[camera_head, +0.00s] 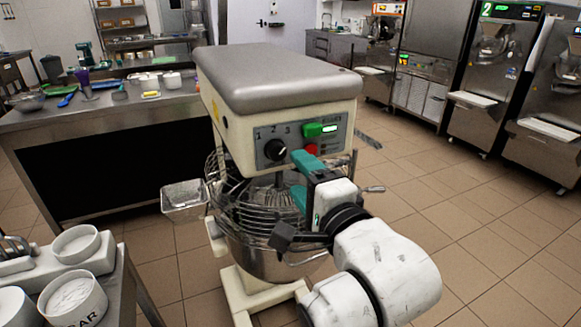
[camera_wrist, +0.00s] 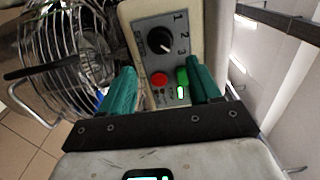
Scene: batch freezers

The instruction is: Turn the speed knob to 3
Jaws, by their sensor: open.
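The black speed knob (camera_head: 275,149) sits on the front control panel of a cream mixer, below the printed numbers 1, 2 and 3. In the wrist view the knob (camera_wrist: 160,40) is ahead of my fingers, with the numbers to its right. A pale mark shows on the knob, but I cannot tell for sure which number it points at. My gripper (camera_head: 302,180) has teal fingers and is open and empty, below and right of the knob in the head view. In the wrist view my gripper (camera_wrist: 160,69) has its fingers spread on either side of the panel's buttons, apart from the knob.
Beside the knob are a green button (camera_head: 313,129) and a red button (camera_head: 311,149). The mixer's wire guard (camera_wrist: 65,45) is left of the panel in the wrist view. A steel worktable (camera_head: 150,104) stands behind left. Open tiled floor lies to the right.

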